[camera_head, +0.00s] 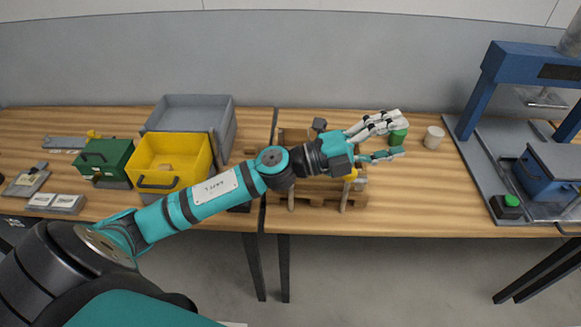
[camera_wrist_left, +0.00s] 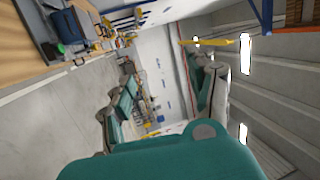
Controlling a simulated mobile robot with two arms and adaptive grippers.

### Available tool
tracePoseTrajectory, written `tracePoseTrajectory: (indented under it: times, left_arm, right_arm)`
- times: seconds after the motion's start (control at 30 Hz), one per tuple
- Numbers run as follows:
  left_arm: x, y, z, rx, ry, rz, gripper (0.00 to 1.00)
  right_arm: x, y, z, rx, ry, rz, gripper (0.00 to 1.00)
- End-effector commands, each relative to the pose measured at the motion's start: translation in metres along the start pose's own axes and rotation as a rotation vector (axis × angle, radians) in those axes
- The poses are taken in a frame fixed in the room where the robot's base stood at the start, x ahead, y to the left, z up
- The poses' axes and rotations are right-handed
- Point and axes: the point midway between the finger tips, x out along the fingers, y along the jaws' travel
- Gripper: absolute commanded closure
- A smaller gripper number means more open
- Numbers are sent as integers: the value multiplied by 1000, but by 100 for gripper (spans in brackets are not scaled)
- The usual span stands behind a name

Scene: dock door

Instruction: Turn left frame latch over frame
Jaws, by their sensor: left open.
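My left gripper (camera_head: 399,137) is open, with its fingers pointing right above the wooden frame on the table. A low wooden frame (camera_head: 330,191) with upright posts is partly hidden under my left arm and hand. A small yellow part (camera_head: 351,174) shows beside the hand at the frame. A dark block (camera_head: 319,124) stands at the frame's far side. I cannot tell which part is the left frame latch. A green cylinder (camera_head: 398,136) shows between the fingers' ends; I cannot tell whether they touch it. My right gripper is not in view.
A white cup (camera_head: 434,137) stands right of the fingers. A blue press (camera_head: 490,85) and blue box (camera_head: 549,172) are at the right. A yellow bin (camera_head: 172,182), grey bin (camera_head: 188,101) and green box (camera_head: 104,158) are at the left. Table between frame and press is mostly clear.

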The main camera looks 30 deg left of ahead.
Motion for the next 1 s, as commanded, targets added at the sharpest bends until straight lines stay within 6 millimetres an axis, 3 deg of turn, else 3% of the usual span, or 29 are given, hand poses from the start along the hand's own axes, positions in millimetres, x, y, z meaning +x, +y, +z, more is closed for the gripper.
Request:
tracePoseTrajectory:
  times: [0.03,0.1,0.2,0.27,0.37,0.5,0.6,0.77,1.0]
  left_arm:
    - [1,-10,-19,150,144,67,43]
    - [-8,-8,-40,336,321,195,43]
    - [-40,6,-42,584,512,444,43]
    - [-67,13,-26,713,582,622,43]
    - [-118,13,13,876,625,930,43]
    - [-181,-9,64,988,582,1276,43]
    - [-208,-23,83,1014,542,1419,43]
    - [-222,-26,93,1017,521,1492,43]
    - [-218,10,103,1014,525,1488,43]
  right_arm:
    - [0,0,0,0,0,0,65]
    - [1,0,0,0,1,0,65]
    - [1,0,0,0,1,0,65]
    - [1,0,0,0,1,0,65]
    - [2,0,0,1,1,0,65]
    - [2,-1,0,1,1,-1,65]
    - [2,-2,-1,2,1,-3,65]
    - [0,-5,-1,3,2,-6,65]
    - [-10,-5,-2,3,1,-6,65]
